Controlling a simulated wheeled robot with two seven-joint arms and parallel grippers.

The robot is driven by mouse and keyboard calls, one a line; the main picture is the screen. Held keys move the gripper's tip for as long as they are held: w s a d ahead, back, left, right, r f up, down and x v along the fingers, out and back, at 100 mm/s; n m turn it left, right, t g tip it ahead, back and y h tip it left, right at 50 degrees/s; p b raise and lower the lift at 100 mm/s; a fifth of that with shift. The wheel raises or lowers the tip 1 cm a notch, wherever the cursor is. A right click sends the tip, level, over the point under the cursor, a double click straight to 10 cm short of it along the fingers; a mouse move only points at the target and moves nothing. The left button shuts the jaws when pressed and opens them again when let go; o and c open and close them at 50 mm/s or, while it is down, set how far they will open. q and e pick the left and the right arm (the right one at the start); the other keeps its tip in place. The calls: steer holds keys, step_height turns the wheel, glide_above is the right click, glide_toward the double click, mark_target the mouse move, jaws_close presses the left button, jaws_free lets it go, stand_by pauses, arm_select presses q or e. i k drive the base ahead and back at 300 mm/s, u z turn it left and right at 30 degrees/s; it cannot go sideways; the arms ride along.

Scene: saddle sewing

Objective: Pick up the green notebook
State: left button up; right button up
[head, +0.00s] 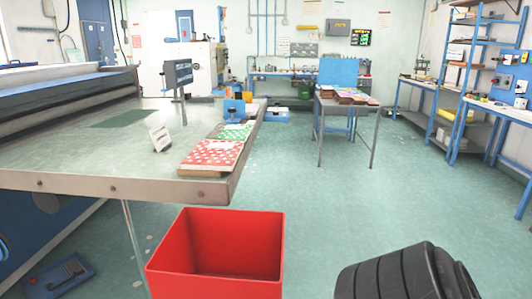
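A green notebook with a pale pattern (234,132) lies flat near the right edge of the big grey-green table (80,155). A red notebook with white dots (211,154) lies just in front of it, nearer to me. Neither of my grippers shows in the head view.
An open, empty-looking red bin (228,240) stands in front of the table's near right corner. A black ribbed object (403,277) is at the bottom right. A smaller table (347,105) stands farther back. The floor right of the big table is mostly clear.

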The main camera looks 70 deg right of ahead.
mark_target(229, 132)
steer(key=z, duration=1.8)
